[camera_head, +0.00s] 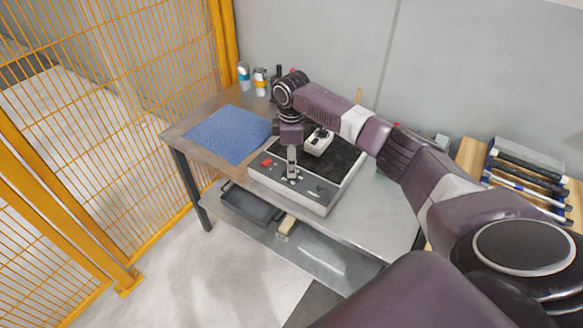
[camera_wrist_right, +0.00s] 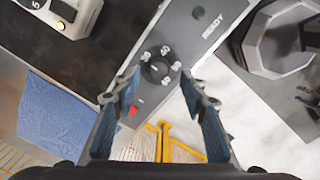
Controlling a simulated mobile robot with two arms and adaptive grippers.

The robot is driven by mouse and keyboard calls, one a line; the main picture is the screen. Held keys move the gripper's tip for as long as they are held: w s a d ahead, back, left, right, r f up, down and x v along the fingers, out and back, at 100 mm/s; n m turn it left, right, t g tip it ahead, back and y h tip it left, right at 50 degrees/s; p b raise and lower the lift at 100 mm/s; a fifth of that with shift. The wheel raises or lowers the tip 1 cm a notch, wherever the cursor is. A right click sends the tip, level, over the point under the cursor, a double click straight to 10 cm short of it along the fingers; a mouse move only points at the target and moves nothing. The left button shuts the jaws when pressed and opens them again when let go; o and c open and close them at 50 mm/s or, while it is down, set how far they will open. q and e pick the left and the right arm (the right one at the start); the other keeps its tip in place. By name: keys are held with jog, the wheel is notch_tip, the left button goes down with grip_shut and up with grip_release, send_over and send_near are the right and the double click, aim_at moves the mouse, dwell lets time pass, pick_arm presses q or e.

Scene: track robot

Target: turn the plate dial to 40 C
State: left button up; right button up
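The plate (camera_head: 335,190) is a grey box with a dark top and a sloped front panel on the metal bench. Its dial (camera_wrist_right: 157,68) is a small round dark knob with printed numbers around it, next to the word READY. I cannot read clearly which number the dial points to. My right gripper (camera_head: 291,177) hangs down over the front panel and hides the dial in the head view. In the right wrist view the right gripper (camera_wrist_right: 160,82) is open, with one finger on each side of the dial; contact is not clear. My left gripper is not in view.
A white device (camera_head: 318,142) sits on the plate's dark top. A red switch (camera_head: 266,162) is on the panel's left part. A blue mat (camera_head: 228,134) lies left of the plate. Small bottles (camera_head: 244,75) stand at the back. A yellow fence (camera_head: 120,90) is at the left.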

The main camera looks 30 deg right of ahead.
jog(key=shift+w+f, duration=0.1)
jog(key=shift+f, duration=1.6)
jog(key=shift+c, duration=0.4)
grip_shut()
